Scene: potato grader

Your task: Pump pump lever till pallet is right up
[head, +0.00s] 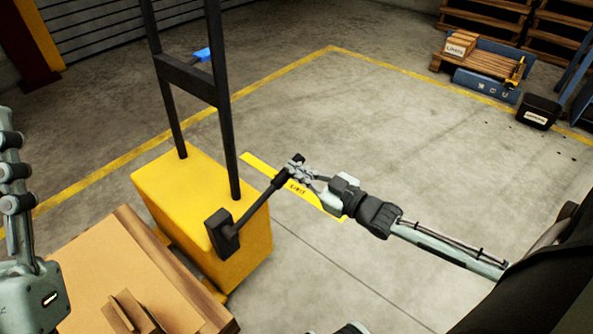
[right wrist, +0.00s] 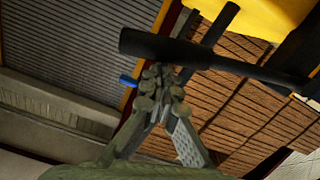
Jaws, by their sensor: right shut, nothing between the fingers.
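The pump lever (head: 257,204) is a black bar with a thicker grip, rising at a slant from a black block on the yellow stacker body (head: 190,195). My right gripper (head: 297,172) is at the lever's outer end. In the right wrist view the lever (right wrist: 215,57) crosses above the shut fingertips (right wrist: 163,78), with nothing between them; I cannot tell whether they touch it. The pallet (head: 172,252) is at the lower left beside the stacker, bearing a cardboard box (head: 105,265); its underside is hidden. Part of my left gripper (head: 18,205) shows at the left edge, its jaws unclear.
A black mast frame (head: 187,77) stands on the yellow body. A yellow plate marked with letters (head: 262,168) lies behind the lever. A small pallet with a box (head: 480,60), a blue case (head: 485,84) and a black bin (head: 538,112) are far right. The floor between is clear.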

